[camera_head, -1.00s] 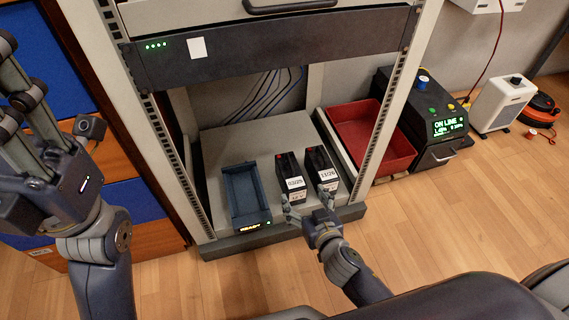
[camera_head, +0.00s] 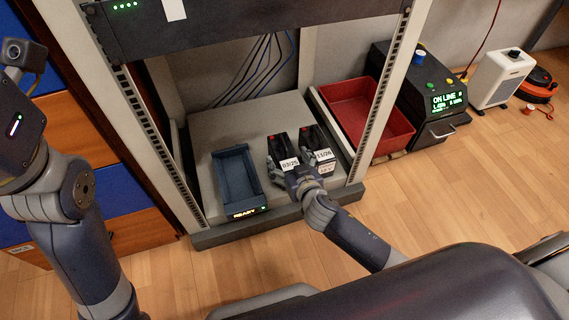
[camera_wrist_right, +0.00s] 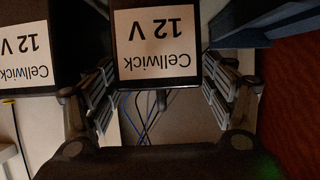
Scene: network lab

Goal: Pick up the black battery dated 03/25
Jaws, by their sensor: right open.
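The black battery labelled 03/25 (camera_head: 281,141) stands on the grey shelf at the bottom of the rack. A similar black battery labelled 11/26 (camera_head: 317,140) stands close on its right. My right gripper (camera_head: 286,162) is open, with one finger on each side of the 03/25 battery's front. In the right wrist view the battery between the fingers (camera_wrist_right: 158,88) shows an upside-down "Cellwick 12 V" label (camera_wrist_right: 157,42). Contact with the fingers is not clear. The other battery (camera_wrist_right: 62,40) is at the left there. My left arm is at the left edge; its fingers are out of frame.
A blue-grey tray (camera_head: 219,181) with a READY display sits left of the batteries. Rack posts (camera_head: 384,92) flank the shelf, and a dark rack unit (camera_head: 230,35) hangs above. A red bin (camera_head: 366,122) and a black ON LINE device (camera_head: 412,98) stand to the right.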

